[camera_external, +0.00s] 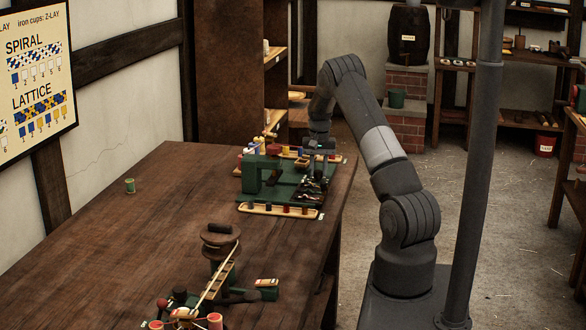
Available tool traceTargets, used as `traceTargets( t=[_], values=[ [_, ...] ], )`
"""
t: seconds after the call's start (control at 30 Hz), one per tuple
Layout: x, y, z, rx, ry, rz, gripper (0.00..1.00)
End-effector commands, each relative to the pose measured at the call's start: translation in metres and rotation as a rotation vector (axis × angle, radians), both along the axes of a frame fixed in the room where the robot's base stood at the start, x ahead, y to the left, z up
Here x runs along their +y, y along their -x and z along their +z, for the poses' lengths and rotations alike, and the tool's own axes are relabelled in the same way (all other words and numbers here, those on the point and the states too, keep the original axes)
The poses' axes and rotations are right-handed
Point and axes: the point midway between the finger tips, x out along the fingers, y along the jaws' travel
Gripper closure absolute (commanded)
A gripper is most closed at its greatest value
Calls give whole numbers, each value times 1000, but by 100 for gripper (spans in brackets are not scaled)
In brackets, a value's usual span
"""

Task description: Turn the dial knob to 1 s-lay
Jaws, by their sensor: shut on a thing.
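A green machine (262,176) stands on a green base near the far right end of the long wooden table (130,235). My gripper (317,162) is low over the right side of this machine, pointing down among small dark metal parts. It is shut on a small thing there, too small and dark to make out. I cannot pick out the dial knob or its 1 s-lay mark at this size.
A tray of coloured spools (280,210) lies along the machine's front. A second device with a brown reel (220,238) stands nearer. The table's middle is clear. A grey post (475,180) rises at right.

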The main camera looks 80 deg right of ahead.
Motion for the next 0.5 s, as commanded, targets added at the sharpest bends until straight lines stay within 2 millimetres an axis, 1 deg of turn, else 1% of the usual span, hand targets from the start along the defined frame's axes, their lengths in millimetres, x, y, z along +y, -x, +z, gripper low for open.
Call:
traceTargets(
  t=[0.43,0.47,0.5],
  values=[
    [0,-1,0,-1,2,10,94],
    [0,-1,0,-1,2,10,69],
    [0,0,0,-1,2,10,66]
  ],
)
